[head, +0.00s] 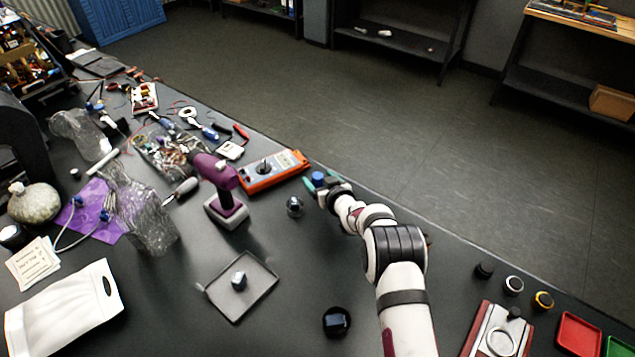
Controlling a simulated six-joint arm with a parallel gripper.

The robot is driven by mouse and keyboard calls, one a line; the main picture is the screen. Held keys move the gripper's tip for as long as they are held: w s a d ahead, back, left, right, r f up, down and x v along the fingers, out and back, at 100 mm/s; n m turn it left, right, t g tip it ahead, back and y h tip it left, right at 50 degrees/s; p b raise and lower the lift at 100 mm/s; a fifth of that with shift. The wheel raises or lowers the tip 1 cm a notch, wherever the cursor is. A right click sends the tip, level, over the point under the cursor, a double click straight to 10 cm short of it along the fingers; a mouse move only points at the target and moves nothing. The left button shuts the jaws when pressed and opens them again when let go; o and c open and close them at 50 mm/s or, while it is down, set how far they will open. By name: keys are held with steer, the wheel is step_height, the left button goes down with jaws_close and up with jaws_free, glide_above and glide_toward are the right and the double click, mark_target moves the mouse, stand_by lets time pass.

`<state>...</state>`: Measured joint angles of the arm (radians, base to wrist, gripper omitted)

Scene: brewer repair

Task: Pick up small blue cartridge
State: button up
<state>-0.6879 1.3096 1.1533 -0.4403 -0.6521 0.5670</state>
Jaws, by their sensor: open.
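A small blue cylindrical piece (318,178), which looks like the blue cartridge, shows at the end of my arm near the table's far edge. My gripper (321,182) is open, with its teal fingertips on either side of the blue piece. I cannot tell whether the fingers touch it. Its lower part is hidden by the gripper.
A small metallic round part (295,206) is close by. A shallow tray (262,297) and a dark round holder (337,322) are nearer, with clear table between.

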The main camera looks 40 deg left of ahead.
jaws_close()
steer(key=shift+r, duration=0.1)
stand_by(0.3)
